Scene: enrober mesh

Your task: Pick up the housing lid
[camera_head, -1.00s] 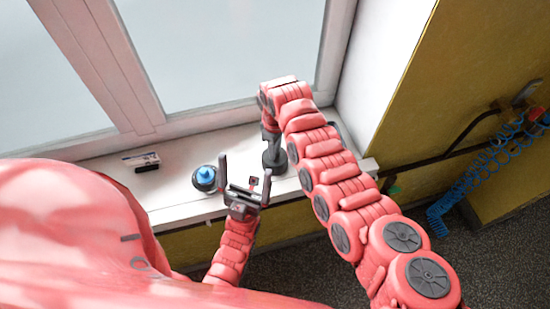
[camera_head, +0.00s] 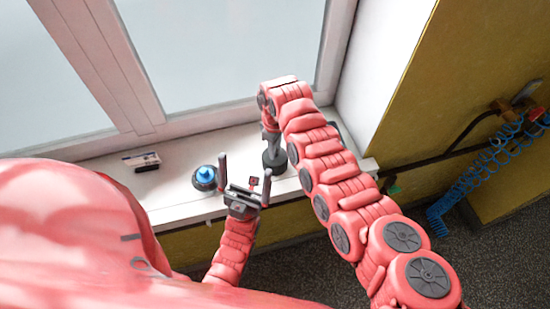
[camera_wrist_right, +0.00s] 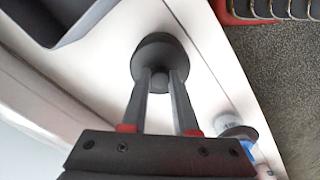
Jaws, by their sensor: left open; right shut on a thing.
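The housing lid (camera_wrist_right: 151,48) appears to be the dark grey round disc with a small knob in the right wrist view. My right gripper (camera_wrist_right: 161,76) is shut on the lid's knob from above. In the head view the lid (camera_head: 275,166) shows as a dark disc at the white sill, below my right gripper (camera_head: 272,146). I cannot tell whether it touches the sill. My left gripper (camera_head: 244,184) is open and empty, in front of the sill's edge, with its fingers pointing up.
The white window sill (camera_head: 172,178) carries a dark round container with a blue top (camera_head: 205,177) left of the lid and a small black-and-white box (camera_head: 143,161) farther left. A dark open bin (camera_wrist_right: 65,22) stands beside the lid. Blue coiled hose (camera_head: 470,185) hangs at right.

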